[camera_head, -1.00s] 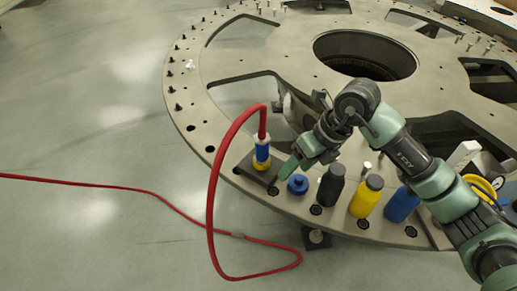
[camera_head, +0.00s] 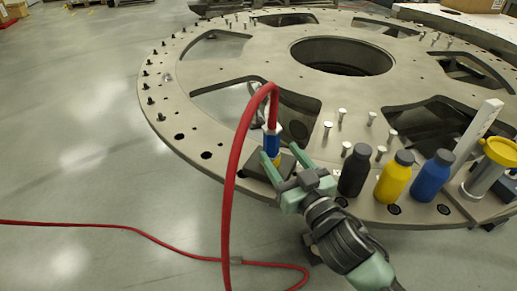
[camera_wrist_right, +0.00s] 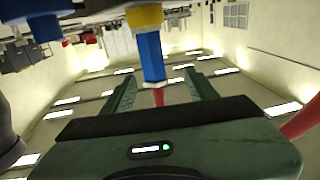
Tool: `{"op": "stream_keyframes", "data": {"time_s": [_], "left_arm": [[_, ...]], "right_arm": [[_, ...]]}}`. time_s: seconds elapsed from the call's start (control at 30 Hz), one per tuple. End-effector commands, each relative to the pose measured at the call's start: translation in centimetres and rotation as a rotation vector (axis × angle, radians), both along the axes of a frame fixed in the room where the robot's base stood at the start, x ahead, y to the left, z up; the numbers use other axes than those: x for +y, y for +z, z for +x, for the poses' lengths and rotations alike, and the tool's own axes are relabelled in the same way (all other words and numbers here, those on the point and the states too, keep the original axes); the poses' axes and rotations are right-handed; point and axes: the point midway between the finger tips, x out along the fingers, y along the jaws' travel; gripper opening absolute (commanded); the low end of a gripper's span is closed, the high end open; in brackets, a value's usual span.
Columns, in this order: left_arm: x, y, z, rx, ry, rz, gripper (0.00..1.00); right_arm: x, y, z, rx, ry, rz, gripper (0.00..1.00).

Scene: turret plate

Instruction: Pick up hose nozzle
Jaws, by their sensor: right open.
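The hose nozzle (camera_head: 271,143) is blue with a yellow part below and stands upright on a dark square block (camera_head: 255,168) at the turret plate's near edge. The red hose rises from its top. My right gripper (camera_head: 283,162) is open, with one finger on each side of the nozzle in the picture. In the right wrist view the blue nozzle body (camera_wrist_right: 151,58) lies between the two open fingers (camera_wrist_right: 162,92), and its yellow part shows above. I cannot tell whether either finger touches it. My left gripper is not in view.
Black (camera_head: 355,172), yellow (camera_head: 393,179) and blue (camera_head: 432,176) bottles stand just right of my gripper on the turret plate (camera_head: 250,62). Several metal pins stand behind them. The red hose (camera_head: 227,215) loops down to the floor in front.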

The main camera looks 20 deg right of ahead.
Motion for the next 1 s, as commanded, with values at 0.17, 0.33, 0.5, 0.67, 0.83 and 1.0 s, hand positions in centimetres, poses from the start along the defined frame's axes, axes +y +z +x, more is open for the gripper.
{"op": "stream_keyframes", "data": {"time_s": [0.17, 0.33, 0.5, 0.67, 0.83, 1.0], "left_arm": [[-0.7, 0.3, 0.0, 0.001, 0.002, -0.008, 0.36], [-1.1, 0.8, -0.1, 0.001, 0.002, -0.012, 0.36], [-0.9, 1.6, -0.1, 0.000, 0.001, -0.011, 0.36], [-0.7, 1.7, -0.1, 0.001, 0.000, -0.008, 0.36], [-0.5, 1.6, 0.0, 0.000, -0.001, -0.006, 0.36], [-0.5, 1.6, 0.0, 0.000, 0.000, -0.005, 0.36]], "right_arm": [[-0.2, -0.5, 1.3, 0.030, -0.013, 0.017, 0.58], [0.0, -0.3, 3.3, 0.027, -0.012, 0.012, 0.58], [-0.1, 0.0, 5.9, 0.025, -0.013, 0.012, 0.58], [0.2, -0.3, 7.5, 0.027, -0.012, 0.013, 0.58], [0.3, -0.4, 7.7, 0.027, -0.011, 0.013, 0.58], [0.3, -0.4, 7.6, 0.027, -0.011, 0.013, 0.36]]}}
